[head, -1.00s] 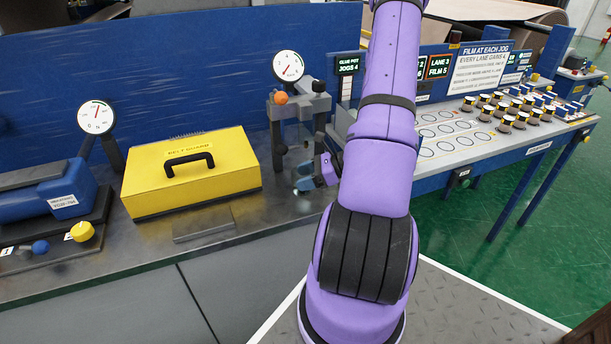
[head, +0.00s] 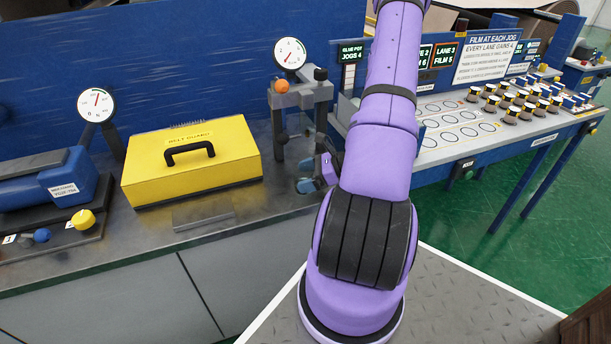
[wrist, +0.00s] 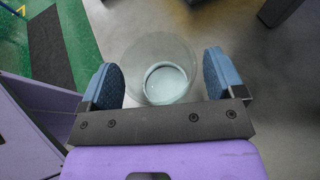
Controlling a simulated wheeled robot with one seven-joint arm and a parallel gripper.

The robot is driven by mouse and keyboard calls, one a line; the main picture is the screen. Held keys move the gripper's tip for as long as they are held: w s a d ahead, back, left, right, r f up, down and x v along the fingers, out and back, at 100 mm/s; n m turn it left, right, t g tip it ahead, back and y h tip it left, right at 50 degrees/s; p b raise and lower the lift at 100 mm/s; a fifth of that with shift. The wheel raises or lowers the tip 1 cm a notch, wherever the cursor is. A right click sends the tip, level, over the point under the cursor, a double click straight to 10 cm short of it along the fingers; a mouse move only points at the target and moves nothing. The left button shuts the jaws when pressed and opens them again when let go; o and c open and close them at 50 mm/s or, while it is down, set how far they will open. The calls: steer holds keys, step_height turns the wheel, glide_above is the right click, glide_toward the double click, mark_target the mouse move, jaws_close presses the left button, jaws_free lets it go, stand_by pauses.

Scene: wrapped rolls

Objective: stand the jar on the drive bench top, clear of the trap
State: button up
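The jar (wrist: 164,52) is clear and round, with a pale round base visible through it in the wrist view. In the head view my gripper (head: 318,180) is low over the right part of the drive bench top (head: 150,232), mostly behind my forearm. The jar cannot be made out there. I cannot tell whether its base touches the bench. I cannot tell which thing is the trap.
A yellow belt guard box (head: 225,168) stands left of my gripper, with a flat metal plate (head: 203,213) in front of it. A grey post fixture with an orange knob (head: 282,86) and a gauge (head: 290,53) stand behind. A blue motor (head: 60,185) is at far left.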

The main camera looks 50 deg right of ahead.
steer(key=shift+r, duration=0.1)
steer(key=shift+s+d+r, duration=0.15)
steer(key=shift+s+d, duration=0.05)
steer(key=shift+s, duration=0.05)
steer(key=v, duration=1.1)
steer(key=w+a+r+n+g, duration=0.4)
steer(key=a+r+n, duration=0.3)
steer(key=a+r, duration=0.25)
steer(key=w+a+r+n+g, duration=0.45)
steer(key=a+r+n, duration=0.35)
steer(key=r, duration=0.2)
steer(key=s+a+r+n+t+h, duration=0.1)
steer(key=s+a+r+n+h, duration=0.3)
steer(key=a+r+n, duration=0.3)
steer(key=s+a+r+n+t+h, duration=0.2)
steer(key=s+a+r+n+h, duration=0.1)
steer(key=s+a+r+n, duration=0.3)
steer(key=shift+a+r+n+h, duration=0.4)
steer(key=shift+a+r, duration=0.75)
steer(key=shift+a, duration=0.1)
